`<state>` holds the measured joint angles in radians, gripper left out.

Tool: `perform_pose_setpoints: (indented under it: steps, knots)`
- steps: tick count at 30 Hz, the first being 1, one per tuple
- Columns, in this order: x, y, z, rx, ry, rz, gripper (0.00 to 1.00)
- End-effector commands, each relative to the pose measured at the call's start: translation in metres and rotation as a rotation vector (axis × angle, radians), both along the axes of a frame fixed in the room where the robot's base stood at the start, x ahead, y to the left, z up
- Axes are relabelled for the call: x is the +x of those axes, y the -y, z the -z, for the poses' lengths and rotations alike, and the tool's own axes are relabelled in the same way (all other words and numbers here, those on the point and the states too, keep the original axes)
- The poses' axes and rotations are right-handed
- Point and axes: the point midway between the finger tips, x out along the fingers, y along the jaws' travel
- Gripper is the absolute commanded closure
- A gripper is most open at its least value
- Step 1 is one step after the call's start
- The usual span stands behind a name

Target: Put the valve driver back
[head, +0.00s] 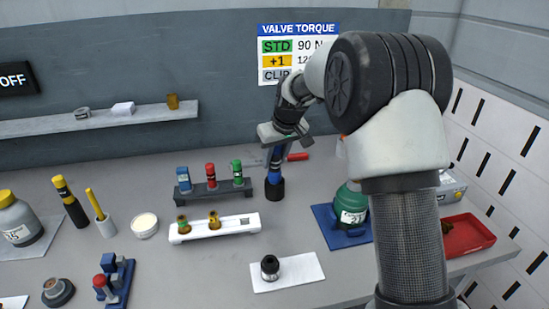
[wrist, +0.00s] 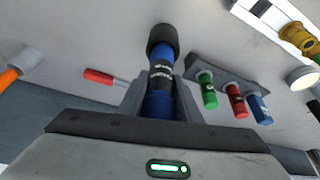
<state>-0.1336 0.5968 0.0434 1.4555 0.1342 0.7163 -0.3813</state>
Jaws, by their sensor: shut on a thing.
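My gripper (head: 277,148) points down over the bench and is shut on a blue tool with black bands (head: 274,176), which I take to be the valve driver. The tool stands upright, and its lower end meets a wider black cylinder (head: 275,190) at bench height. I cannot tell whether that black part is a holder or the tool's own end. In the wrist view the blue tool (wrist: 160,75) sits between the two fingers, with the black part (wrist: 162,38) at its far end.
A dark rack (head: 215,189) with blue, red and green cylinders stands close left. A white rack (head: 215,228) with brass pieces is in front of it. A red-handled tool (head: 298,156) lies behind. A green bottle (head: 351,203) stands on a blue mat to the right.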

Motion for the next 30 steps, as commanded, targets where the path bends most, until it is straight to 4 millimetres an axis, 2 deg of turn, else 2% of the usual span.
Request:
perform_pose_setpoints:
  steps: [30]
  knots:
    - [0.001, 0.000, 0.022, 0.001, 0.004, 0.000, 1.00]
